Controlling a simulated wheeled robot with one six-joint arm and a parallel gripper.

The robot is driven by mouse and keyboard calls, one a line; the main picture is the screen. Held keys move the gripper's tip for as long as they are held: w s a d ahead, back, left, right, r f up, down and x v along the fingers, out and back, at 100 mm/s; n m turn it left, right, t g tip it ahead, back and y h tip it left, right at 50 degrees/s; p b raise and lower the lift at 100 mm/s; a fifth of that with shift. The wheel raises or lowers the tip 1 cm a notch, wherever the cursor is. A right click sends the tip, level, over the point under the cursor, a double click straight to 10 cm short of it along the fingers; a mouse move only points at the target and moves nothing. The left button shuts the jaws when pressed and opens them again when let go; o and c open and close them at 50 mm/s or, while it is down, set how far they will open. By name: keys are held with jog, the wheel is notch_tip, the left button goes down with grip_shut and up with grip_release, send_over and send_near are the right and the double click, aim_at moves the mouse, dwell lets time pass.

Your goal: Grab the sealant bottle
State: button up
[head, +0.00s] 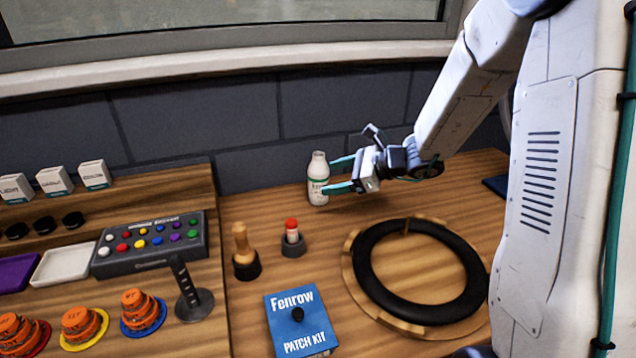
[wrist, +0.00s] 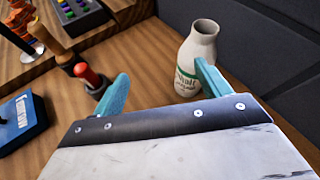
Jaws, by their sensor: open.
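The sealant bottle (head: 318,180) is white with a green-marked label and stands upright on the wooden bench near the back wall. In the head view my gripper (head: 338,175) is open, with its teal fingers pointing left at the bottle. The fingertips are at or very near its right side. In the wrist view the bottle (wrist: 197,58) stands by the right finger, which overlaps its lower right part. The left finger is well apart from it. I cannot tell whether a finger touches the bottle.
A red-capped item (head: 292,238) and a wooden-handled tool (head: 244,252) stand in front of the bottle. A blue patch kit box (head: 300,322) and a black tire on a wooden ring (head: 362,290) lie nearer. A raised shelf with a button panel (head: 150,245) is at left.

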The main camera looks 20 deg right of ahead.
aim_at(327, 179)
jog(key=w+d+f+m+t, duration=0.1)
jog(key=f, duration=0.1)
jog(key=w+d+f+m+h, duration=0.1)
jog(key=w+d+f+m, duration=0.1)
jog(key=shift+w+d+m+t, duration=0.2)
jog(key=shift+d+m+t, duration=0.1)
jog(key=shift+t, duration=0.1)
jog(key=shift+w+a+f, duration=0.15)
jog(key=shift+w, duration=0.15)
jog(key=x, duration=0.7)
jog(key=shift+a+r, duration=0.35)
jog(key=c, duration=1.2)
jog(key=shift+r, duration=0.2)
